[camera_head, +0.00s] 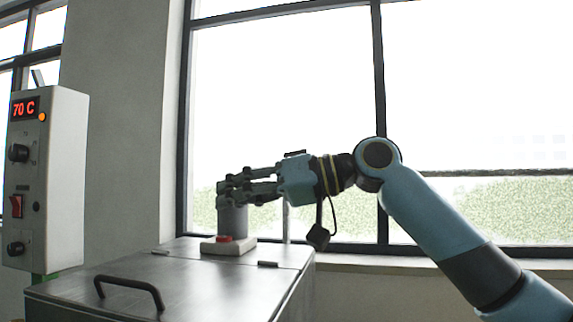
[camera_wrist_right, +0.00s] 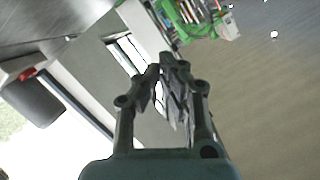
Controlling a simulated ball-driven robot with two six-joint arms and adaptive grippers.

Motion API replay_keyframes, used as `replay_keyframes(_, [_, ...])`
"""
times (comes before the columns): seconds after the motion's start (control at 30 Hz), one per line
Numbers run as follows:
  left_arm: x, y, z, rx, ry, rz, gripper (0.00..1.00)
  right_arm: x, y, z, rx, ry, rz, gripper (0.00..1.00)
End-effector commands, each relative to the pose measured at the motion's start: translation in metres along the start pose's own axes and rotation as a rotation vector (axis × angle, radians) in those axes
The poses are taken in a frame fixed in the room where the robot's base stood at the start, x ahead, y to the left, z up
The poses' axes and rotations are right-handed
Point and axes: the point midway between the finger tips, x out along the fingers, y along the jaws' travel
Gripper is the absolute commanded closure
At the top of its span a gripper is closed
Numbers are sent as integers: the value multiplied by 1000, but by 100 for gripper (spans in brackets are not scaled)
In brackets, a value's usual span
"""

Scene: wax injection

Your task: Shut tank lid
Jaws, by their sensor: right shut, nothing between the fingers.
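The metal tank lid (camera_head: 205,278) lies flat on top of the tank at the bottom of the head view. Its black bar handle (camera_head: 131,281) is near the front left. Hinges show along the line between the lid and the fixed rear strip. My right gripper (camera_head: 225,192) is shut and empty, level above the rear of the tank and pointing left, well above the lid. In the right wrist view the fingertips of this gripper (camera_wrist_right: 167,68) are close together with nothing between them. My left gripper is not in view.
A grey cylinder (camera_head: 233,221) stands at the tank's rear by a pale box with a red button (camera_head: 224,239), just below my right gripper. A control box (camera_head: 62,170) reading 70 C stands left. A green object (camera_wrist_right: 190,22) shows in the wrist view.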

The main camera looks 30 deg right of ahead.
Motion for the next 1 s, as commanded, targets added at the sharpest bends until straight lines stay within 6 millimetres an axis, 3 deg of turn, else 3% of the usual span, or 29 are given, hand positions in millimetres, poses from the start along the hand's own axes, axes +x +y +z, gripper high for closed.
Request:
replay_keyframes(0.03, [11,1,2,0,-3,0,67,5,2,19,-42,-2,9,100])
replay_keyframes(0.2, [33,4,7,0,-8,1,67,16,4,62,-192,-1,46,100])
replay_keyframes(0.5, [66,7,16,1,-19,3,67,30,20,120,-412,-2,103,100])
replay_keyframes(0.73, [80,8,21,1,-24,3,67,36,32,143,-441,-2,110,100])
replay_keyframes(1.0, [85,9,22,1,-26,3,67,38,37,152,-440,0,110,100])
